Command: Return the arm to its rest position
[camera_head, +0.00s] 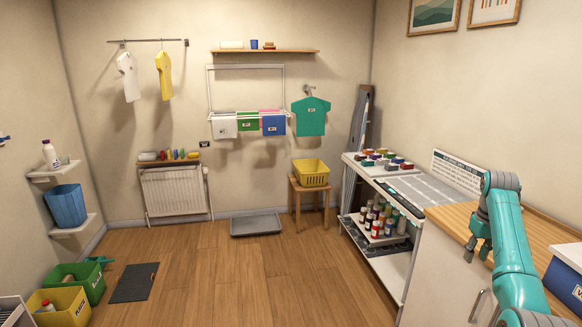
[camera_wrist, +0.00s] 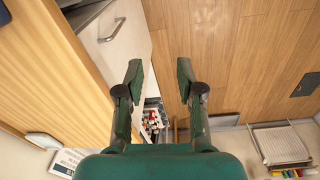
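My teal arm rises at the right of the head view and bends at a grey joint. My gripper (camera_head: 477,246) hangs at its end beside the wooden counter. In the wrist view my gripper (camera_wrist: 158,70) is open, its two dark fingers spread apart. Nothing is between the fingertips; the floor and the white cabinet front show beyond them. The gripper appears clear of the counter and cabinet.
The wooden counter (camera_head: 450,220) and a blue-and-white box (camera_head: 566,272) are close to my arm. A shelf unit with bottles (camera_head: 384,218) stands left of the counter. A yellow basket (camera_head: 311,172) sits on a stool. The wooden floor (camera_head: 255,280) is mostly clear.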

